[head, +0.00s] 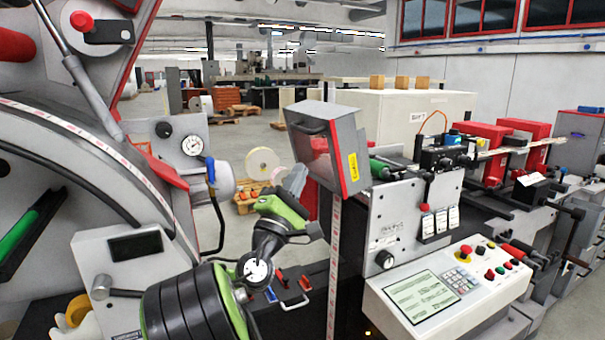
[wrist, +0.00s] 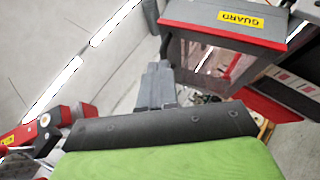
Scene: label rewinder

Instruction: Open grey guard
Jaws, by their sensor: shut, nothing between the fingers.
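The grey guard (head: 310,113) is a box-like cover with a clear reddish window, red edging and a yellow label. It stands at the centre of the head view above the machine's front plate. A dark handle (head: 308,127) shows on its near upper face. In the wrist view the guard (wrist: 228,10) is at the upper right, with its "GUARD" label readable. My gripper (head: 296,178) is just left of the guard and lower than the handle. Its fingers (wrist: 158,84) are closed and empty, pointing upward. I see no clear contact with the guard, and its hinge is not clear.
A control panel (head: 445,290) with screen and buttons sits at the lower right. A vertical tape web (head: 333,265) runs below the guard. A large curved machine frame (head: 60,115) with a pressure gauge (head: 192,145) is at the left. Open floor lies behind my arm.

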